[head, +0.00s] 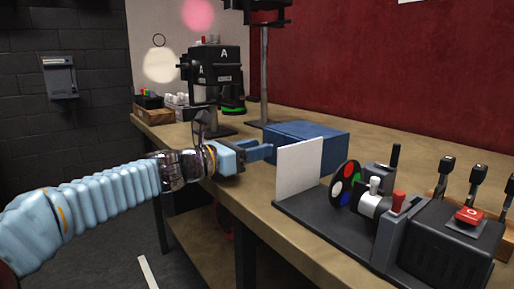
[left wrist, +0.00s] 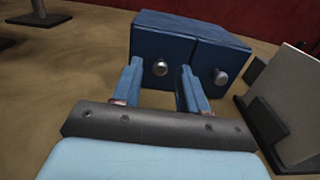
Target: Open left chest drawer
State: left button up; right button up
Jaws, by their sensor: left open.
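A blue chest (head: 312,132) stands on the wooden table, behind a white panel. In the left wrist view the chest (left wrist: 195,26) shows two drawer fronts side by side, both looking shut. The left drawer has a round silver knob (left wrist: 160,68), and the right drawer has another knob (left wrist: 221,78). My left gripper (head: 268,151) is open in front of the chest. In the left wrist view its fingers (left wrist: 158,80) point at the left drawer, with the left knob between the fingertips in the picture. I cannot tell whether the fingers touch the drawer front. My right gripper is not in view.
The white panel (head: 299,167) stands close to the right of my left gripper. A black base with a coloured disc (head: 344,185), levers and a red button (head: 469,215) fills the table's right. A lamp-like device (head: 215,75) and small boxes stand further back.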

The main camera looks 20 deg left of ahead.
pick_arm(q)
jog(key=shift+w+d, duration=0.25)
jog(key=shift+w, duration=0.1)
grip_shut()
jog(key=v, duration=0.9)
jog(key=shift+s+a, duration=0.15)
jog(key=shift+s, duration=0.05)
grip_release()
